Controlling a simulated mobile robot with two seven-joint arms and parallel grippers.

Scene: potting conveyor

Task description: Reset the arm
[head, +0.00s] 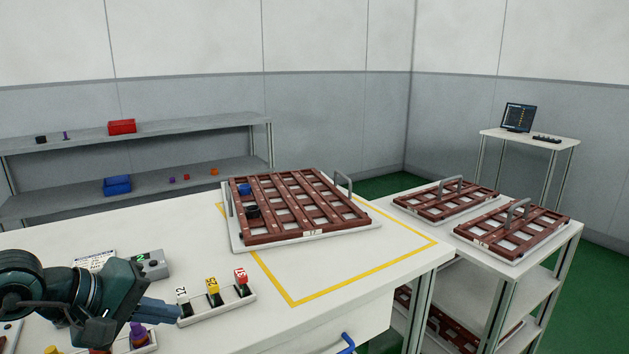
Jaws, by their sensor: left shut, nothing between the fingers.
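My left arm comes in from the lower left. Its gripper (176,312) is shut and empty, just left of a small white holder (218,307) on the white table. The holder carries a yellow piece (212,287) and a red piece (241,277), with a tag at its left end. I cannot tell whether the fingertips touch the holder. My right gripper is out of view.
A brown lattice tray (300,205) with a blue piece (244,189) and a black piece (252,211) stands on the table (370,280). A grey box (148,264) lies behind my gripper. A side cart at right holds more trays (513,233). The table's right front is clear.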

